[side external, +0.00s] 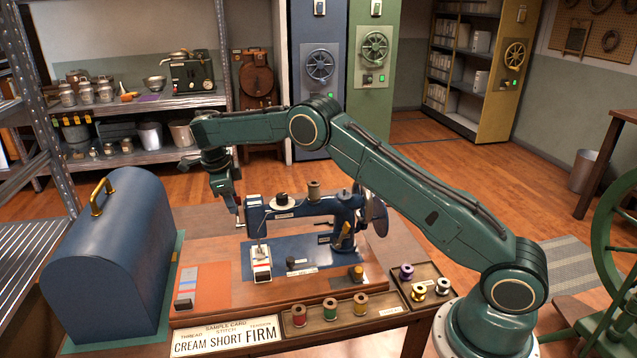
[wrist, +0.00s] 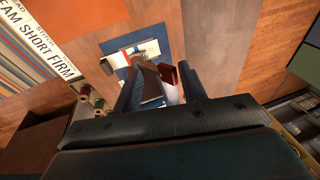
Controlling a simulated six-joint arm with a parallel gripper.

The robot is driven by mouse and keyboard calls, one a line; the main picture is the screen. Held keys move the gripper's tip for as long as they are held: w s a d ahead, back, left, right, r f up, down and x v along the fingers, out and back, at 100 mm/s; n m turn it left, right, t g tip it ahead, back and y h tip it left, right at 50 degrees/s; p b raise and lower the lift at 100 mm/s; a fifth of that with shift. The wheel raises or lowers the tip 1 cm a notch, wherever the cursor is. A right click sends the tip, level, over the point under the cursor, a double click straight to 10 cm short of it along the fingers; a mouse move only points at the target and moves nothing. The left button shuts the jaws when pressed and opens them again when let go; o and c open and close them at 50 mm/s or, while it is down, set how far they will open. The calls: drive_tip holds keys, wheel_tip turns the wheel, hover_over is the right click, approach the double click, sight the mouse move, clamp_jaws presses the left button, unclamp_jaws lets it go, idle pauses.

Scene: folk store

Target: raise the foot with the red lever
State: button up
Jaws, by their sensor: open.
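The blue sewing machine (side external: 310,207) stands on a wooden base, its needle head at the left end. A white block with a red band (side external: 261,264) sits below the head. My gripper (side external: 240,222) is open, beside the left end of the head, pointing down. In the wrist view, my gripper (wrist: 162,88) has its two fingers apart, and a red part (wrist: 168,76), which looks like the red lever, shows between them. I cannot tell whether a finger touches it. The lever is not distinguishable in the side view.
A blue domed case (side external: 115,265) stands left of the machine. Thread spools (side external: 330,308) sit in trays at the front, beside a sample card (side external: 225,337) reading "CREAM SHORT FIRM".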

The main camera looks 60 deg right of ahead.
drive_tip(key=shift+w+d+f, duration=0.5)
drive_tip(key=shift+d, duration=0.05)
idle(0.4)
drive_tip(key=shift+s+a+r, duration=0.15)
drive_tip(key=shift+s+a, duration=0.05)
idle(0.6)
